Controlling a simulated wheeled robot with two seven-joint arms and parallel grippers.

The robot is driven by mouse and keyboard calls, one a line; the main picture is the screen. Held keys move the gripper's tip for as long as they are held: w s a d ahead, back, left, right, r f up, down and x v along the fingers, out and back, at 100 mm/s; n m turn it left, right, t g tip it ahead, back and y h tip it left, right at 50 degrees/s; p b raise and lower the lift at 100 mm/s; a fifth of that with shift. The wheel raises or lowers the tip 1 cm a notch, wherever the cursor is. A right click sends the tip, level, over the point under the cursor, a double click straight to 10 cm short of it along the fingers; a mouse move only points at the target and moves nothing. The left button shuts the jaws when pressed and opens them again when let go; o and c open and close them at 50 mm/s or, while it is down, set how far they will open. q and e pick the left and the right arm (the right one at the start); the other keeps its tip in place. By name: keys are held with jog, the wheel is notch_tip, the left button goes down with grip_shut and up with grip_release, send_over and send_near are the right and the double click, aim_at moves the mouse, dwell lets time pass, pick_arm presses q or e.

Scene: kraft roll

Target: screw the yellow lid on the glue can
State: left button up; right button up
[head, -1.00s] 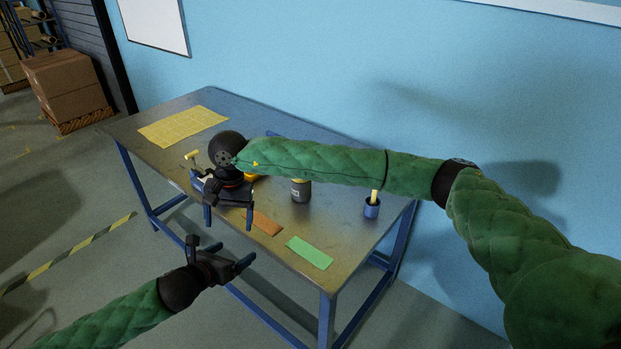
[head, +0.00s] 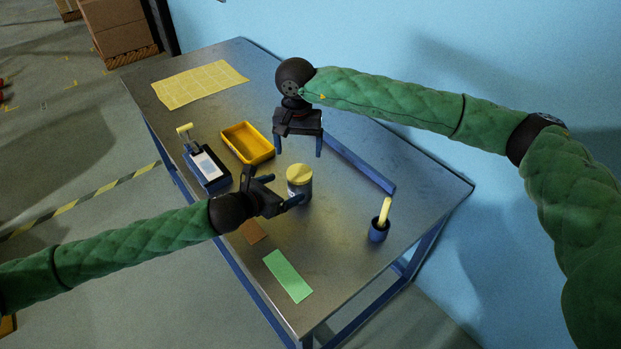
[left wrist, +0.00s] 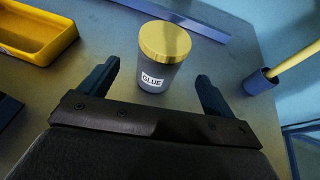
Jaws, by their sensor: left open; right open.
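The glue can (head: 300,189) is dark grey with a white label and stands upright on the table. The yellow lid (head: 299,174) sits on top of the can; I cannot tell how tight it is. In the left wrist view, the lid (left wrist: 165,41) covers the can's mouth, and the can (left wrist: 157,79) shows its GLUE label. My left gripper (head: 284,190) is open just left of the can, its fingers pointing toward it, with the can ahead of and between the fingertips. My right gripper (head: 298,148) is open and empty, pointing down above and behind the can.
A yellow tray (head: 268,156) lies left of the can. A dark device with a yellow-handled lever (head: 206,167) stands farther left. A blue cup (head: 377,232) with a yellow-handled tool is on the right. Green (head: 288,276) and orange cards lie in front. A blue rail (head: 360,164) runs behind.

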aim_at(299, 181)
jog(key=shift+r, duration=0.1)
pick_arm(q)
jog(key=shift+d, duration=0.1)
jog(key=shift+x, duration=3.8)
jog(key=c, duration=2)
grip_shut()
pick_arm(e)
jog(key=m, duration=0.4)
jog(key=shift+d, duration=0.2)
jog(key=m, duration=0.5)
jog(key=shift+a, duration=0.2)
